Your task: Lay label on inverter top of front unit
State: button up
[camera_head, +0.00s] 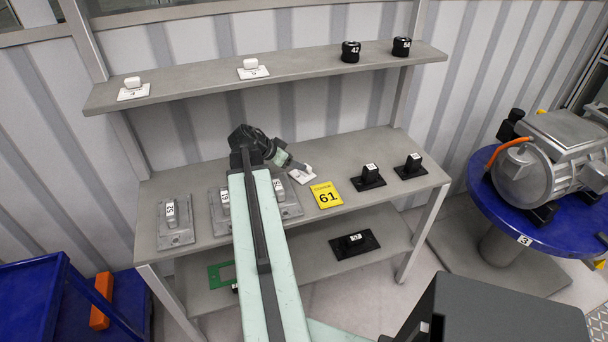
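My gripper (294,164) is over the back of the middle shelf. Its fingers are small and dark, and I cannot tell whether they are open or shut. A white plate with a raised knob (302,175) is right at the fingertips; I cannot tell whether they touch it. A yellow card marked 61 (327,195) lies flat on the shelf, a little right and nearer. A grey drive unit (560,150) with an orange hose stands on a round blue table (500,220) marked 3 at right. I cannot make out which part is the inverter top.
Grey plates with numbered knobs (176,222) stand at the shelf's left, black numbered pieces (368,177) at its right. The upper shelf (200,80) holds two white plates and two black knobs. A lower shelf (305,258) holds a black piece and a green frame. A blue cart (40,300) is at left.

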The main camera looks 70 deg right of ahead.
aim_at(304, 173)
jog(key=b+x, duration=0.2)
jog(key=x, duration=0.1)
jog(key=b+x, duration=0.3)
jog(key=x, duration=0.1)
jog(key=shift+s+a+f, duration=0.1)
jog(key=shift+a+f, duration=0.05)
jog(key=shift+f, duration=0.2)
jog(key=shift+s+d+f, duration=0.1)
jog(key=shift+d, duration=0.1)
jog(key=shift+r, duration=0.2)
grip_shut()
